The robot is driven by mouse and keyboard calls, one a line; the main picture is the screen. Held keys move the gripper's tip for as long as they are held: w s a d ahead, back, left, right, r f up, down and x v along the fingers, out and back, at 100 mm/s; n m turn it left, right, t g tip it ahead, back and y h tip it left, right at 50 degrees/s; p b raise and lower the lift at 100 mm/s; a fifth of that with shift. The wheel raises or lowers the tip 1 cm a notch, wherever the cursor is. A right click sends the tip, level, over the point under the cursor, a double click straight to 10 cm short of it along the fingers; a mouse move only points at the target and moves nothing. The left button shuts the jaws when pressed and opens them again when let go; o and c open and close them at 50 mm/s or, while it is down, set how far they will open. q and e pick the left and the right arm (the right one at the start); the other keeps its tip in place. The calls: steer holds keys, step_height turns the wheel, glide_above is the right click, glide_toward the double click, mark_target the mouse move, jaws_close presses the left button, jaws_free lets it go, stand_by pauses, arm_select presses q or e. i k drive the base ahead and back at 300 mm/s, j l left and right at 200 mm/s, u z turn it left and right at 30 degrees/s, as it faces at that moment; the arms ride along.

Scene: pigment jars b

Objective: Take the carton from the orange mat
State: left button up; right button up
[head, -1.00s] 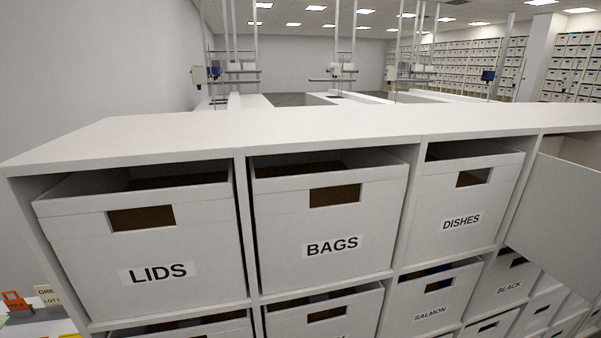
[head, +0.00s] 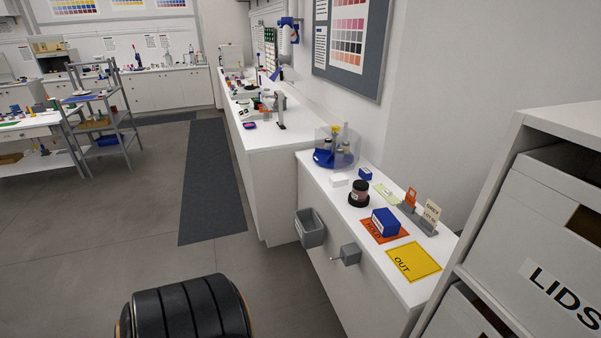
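A blue carton with a white label (head: 386,222) stands on the orange mat (head: 371,232), marked HOLD, on the white counter in the head view. The carton covers part of the mat. Neither of my grippers is in view, and nothing is seen touching the carton.
A yellow mat marked OUT (head: 414,262) lies just in front of the orange one. A dark jar (head: 358,194), a small blue box (head: 365,174) and a grey holder with a card (head: 417,219) stand nearby. The shelf with the LIDS bin (head: 545,240) is at the right. Floor is open at left.

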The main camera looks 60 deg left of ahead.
mark_target(388, 224)
steer(key=u, duration=1.1)
steer(key=i+j+u, duration=0.1)
steer(key=i+j, duration=0.25)
